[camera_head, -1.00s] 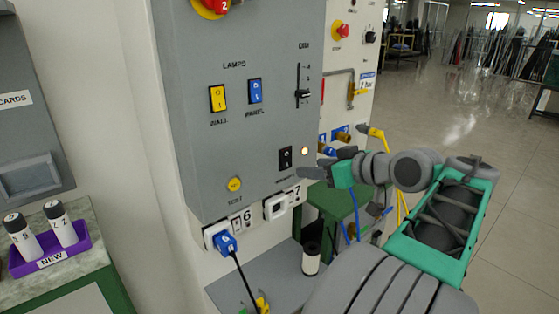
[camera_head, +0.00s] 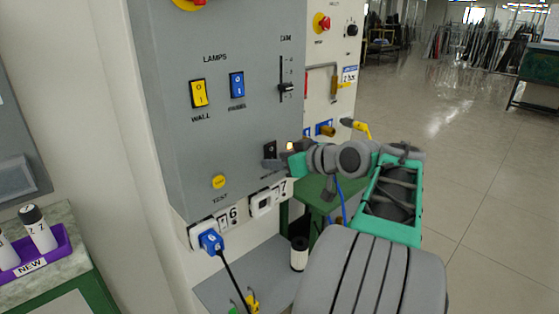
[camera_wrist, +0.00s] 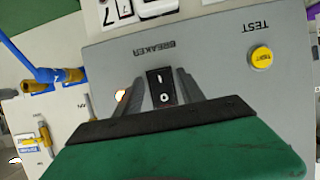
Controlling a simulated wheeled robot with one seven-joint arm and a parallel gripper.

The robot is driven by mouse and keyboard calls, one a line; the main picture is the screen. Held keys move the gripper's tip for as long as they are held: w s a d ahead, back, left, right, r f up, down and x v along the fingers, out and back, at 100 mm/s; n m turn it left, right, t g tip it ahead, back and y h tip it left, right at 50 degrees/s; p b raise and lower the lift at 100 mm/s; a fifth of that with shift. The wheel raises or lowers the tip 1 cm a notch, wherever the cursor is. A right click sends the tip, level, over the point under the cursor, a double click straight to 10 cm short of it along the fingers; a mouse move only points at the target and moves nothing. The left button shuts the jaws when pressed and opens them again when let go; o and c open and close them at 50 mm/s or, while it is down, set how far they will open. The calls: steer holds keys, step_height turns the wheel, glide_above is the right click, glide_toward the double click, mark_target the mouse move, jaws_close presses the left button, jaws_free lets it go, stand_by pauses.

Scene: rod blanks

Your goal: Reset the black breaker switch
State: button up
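The black breaker switch (camera_head: 270,149) sits low on the grey panel (camera_head: 235,130), partly covered by my gripper in the head view. In the wrist view the switch (camera_wrist: 159,85) appears upside down, with its I and 0 marks showing, under an inverted BREAKER label. My gripper (camera_head: 277,161) is at the panel by the switch. In the wrist view my gripper (camera_wrist: 166,88) has its two grey fingers apart, one on each side of the switch, with nothing held. Whether the fingertips touch the panel or switch I cannot tell.
A glowing lamp (camera_head: 290,146) is beside the switch. A yellow TEST button (camera_head: 219,182), yellow WALL switch (camera_head: 198,93), blue PANEL switch (camera_head: 237,84) and dimmer slider (camera_head: 286,87) share the panel. A blue plug (camera_head: 210,241) with a black cord sits below.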

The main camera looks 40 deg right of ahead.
jaws_close()
steer(key=shift+f, duration=0.15)
steer(key=t+b, duration=0.1)
steer(key=b, duration=0.2)
steer(key=t+b, duration=0.2)
steer(key=b, duration=0.1)
steer(key=shift+w+f, duration=0.1)
steer(key=shift+f, duration=0.1)
steer(key=shift+o, duration=1)
jaws_free()
